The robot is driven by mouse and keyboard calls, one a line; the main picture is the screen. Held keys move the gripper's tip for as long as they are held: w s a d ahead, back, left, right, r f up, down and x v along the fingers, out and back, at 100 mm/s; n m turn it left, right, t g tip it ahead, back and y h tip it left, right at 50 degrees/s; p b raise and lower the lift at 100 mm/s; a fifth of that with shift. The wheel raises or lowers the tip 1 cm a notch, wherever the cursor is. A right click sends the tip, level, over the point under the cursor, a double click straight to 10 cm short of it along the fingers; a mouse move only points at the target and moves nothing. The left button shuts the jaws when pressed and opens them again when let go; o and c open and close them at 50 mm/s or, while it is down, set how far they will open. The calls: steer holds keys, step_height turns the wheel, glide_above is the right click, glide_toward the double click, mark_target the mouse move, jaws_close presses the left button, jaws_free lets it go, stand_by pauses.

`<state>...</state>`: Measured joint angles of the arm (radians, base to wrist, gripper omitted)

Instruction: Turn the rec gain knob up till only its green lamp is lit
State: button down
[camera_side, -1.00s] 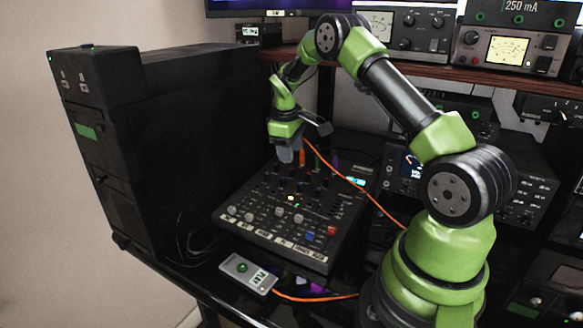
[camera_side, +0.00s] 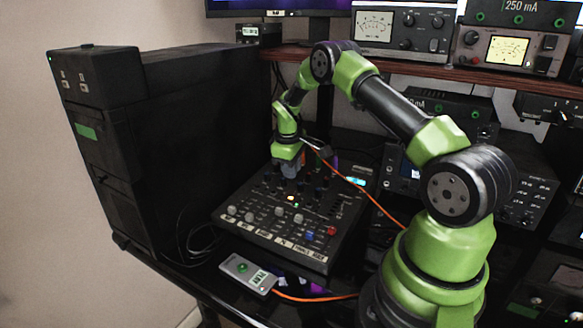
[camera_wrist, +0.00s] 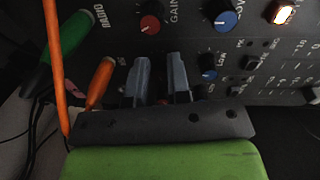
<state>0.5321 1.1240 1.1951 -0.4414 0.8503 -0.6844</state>
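The mixer panel (camera_side: 262,225) lies on the desk with several knobs. In the wrist view a red-capped knob (camera_wrist: 150,24) stands beside the lettering "GAIN"; I cannot read "rec" there. My gripper (camera_side: 290,174) is low over the mixer's back left part. In the wrist view the two grey fingers of my gripper (camera_wrist: 159,60) are apart, their tips short of that knob in the picture. Something reddish shows low between them, mostly hidden. A lamp (camera_wrist: 283,13) glows warm yellow-orange at the upper right.
Blue knobs (camera_wrist: 226,21) stand to the right of the red one. Orange (camera_wrist: 101,82) and green (camera_wrist: 72,36) plugs stand close to the left of my fingers. A grey box with a green button (camera_side: 242,268) lies in front of the mixer.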

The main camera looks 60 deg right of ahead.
steer(key=shift+m, duration=0.4)
steer(key=m, duration=0.3)
steer(key=shift+w+m, duration=0.1)
steer(key=shift+m, duration=0.3)
steer(key=shift+d+m+g, duration=0.1)
steer(key=shift+m+g, duration=0.2)
steer(key=shift+m, duration=1.8)
steer(key=c, duration=1.1)
jaws_free()
steer(key=shift+r, duration=0.1)
steer(key=r, duration=0.3)
steer(key=a+r, duration=0.1)
steer(key=r, duration=0.5)
steer(key=shift+w+a+r, duration=0.2)
steer(key=shift+a+r, duration=0.15)
